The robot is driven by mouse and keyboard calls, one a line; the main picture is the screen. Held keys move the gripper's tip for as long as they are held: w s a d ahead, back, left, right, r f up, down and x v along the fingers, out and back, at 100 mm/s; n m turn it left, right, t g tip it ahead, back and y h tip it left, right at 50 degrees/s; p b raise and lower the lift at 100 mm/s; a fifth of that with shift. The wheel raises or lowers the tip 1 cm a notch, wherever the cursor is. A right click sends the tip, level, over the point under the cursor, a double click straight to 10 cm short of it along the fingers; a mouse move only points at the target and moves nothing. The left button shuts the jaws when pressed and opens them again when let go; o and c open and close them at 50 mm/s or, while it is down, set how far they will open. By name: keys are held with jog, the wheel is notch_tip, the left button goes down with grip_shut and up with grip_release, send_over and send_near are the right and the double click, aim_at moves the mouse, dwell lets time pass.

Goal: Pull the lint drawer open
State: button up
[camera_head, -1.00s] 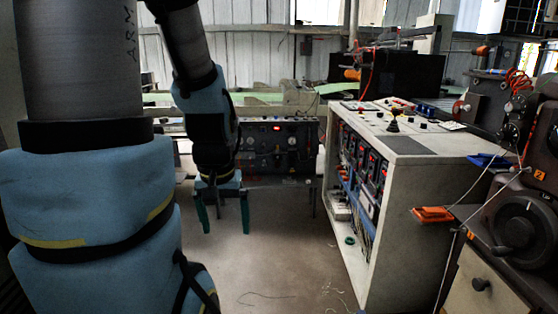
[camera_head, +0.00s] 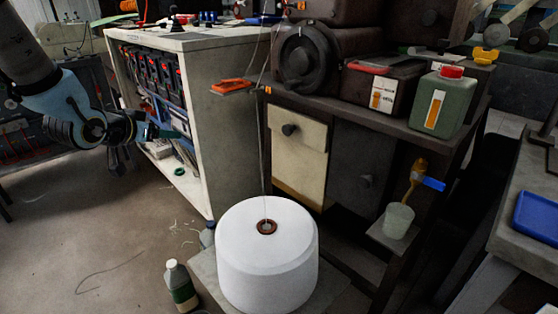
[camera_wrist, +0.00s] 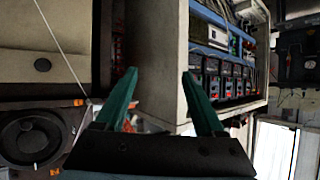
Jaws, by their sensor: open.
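The lint drawer (camera_head: 298,160) looks to be the cream front with a dark round knob (camera_head: 289,129), low on the dark machine right of centre in the head view. It looks flush with the machine. In the wrist view the cream front (camera_wrist: 50,25) and its knob (camera_wrist: 42,65) show at the left, with the dial below them. My gripper (camera_head: 142,142) is at the left in the head view, in front of the white cabinet and well apart from the drawer. In the wrist view its two teal fingers (camera_wrist: 160,80) are spread with nothing between them.
A large white spool (camera_head: 267,250) stands in front of the drawer, with a thread rising from it past the front. A bottle (camera_head: 180,286) stands beside it. The white cabinet (camera_head: 228,125) has an orange-handled item (camera_head: 232,87) projecting near its edge. Open floor lies at the left.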

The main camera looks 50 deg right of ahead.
jog(key=s+d+f+m+g+h+b, duration=0.3)
jog(key=s+d+f+h+b, duration=0.15)
jog(key=s+d, duration=0.4)
jog(key=m+g+h+b, duration=0.3)
jog(key=g, duration=0.2)
send_near(285, 131)
jog(key=shift+t, duration=0.3)
jog(key=d, duration=0.6)
jog(key=s+d+b, duration=0.1)
jog(key=d, duration=0.2)
jog(key=shift+f, duration=0.1)
grip_shut()
